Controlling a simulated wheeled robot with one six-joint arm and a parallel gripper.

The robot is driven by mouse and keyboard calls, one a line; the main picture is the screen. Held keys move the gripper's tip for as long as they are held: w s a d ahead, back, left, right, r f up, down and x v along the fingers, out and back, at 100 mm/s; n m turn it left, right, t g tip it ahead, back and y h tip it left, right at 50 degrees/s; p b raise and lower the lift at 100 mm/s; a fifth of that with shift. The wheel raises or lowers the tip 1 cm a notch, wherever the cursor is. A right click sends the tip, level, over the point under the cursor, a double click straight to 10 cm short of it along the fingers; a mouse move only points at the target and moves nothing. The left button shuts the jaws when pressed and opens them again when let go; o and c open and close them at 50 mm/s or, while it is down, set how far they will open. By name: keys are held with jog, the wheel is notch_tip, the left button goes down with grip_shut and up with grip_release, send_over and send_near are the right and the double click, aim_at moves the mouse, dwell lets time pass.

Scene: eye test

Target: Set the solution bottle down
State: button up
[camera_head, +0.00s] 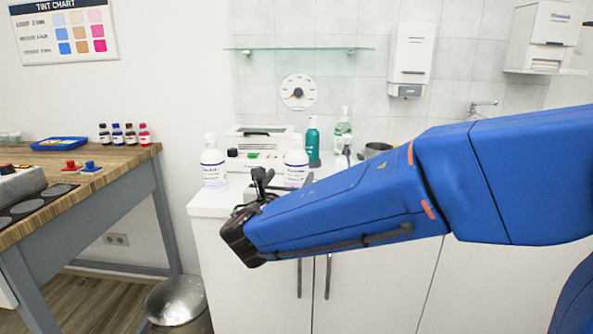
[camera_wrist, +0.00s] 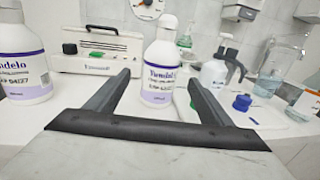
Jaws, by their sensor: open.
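Two alike white bottles with purple-and-white labels stand upright on the white counter. One bottle (camera_head: 296,168) is just beyond my gripper (camera_head: 284,186); it also shows in the wrist view (camera_wrist: 160,72). The other bottle (camera_head: 213,165) stands further left, and is cut by the left edge in the wrist view (camera_wrist: 24,60). Which is the solution bottle I cannot tell from the labels. My gripper in the wrist view (camera_wrist: 160,80) is open, its dark fingers pointing toward the nearer bottle, one on each side. Touching contact is not visible.
A white device (camera_wrist: 98,48) stands behind the bottles. A blue-capped item (camera_wrist: 242,102) lies right of the fingers. A wooden table (camera_head: 110,165) stands left.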

aim_at(297, 165)
jog(key=shift+w+d, duration=0.3)
jog(key=shift+w, duration=1.05)
jog(key=shift+w+d, duration=0.25)
jog(key=shift+w, duration=1.1)
jog(key=shift+w+d, duration=0.3)
jog(key=shift+w, duration=1.05)
jog(key=shift+c, duration=0.3)
jog(key=c, duration=1.5)
jog(key=shift+r, duration=0.2)
jog(key=shift+c, duration=0.2)
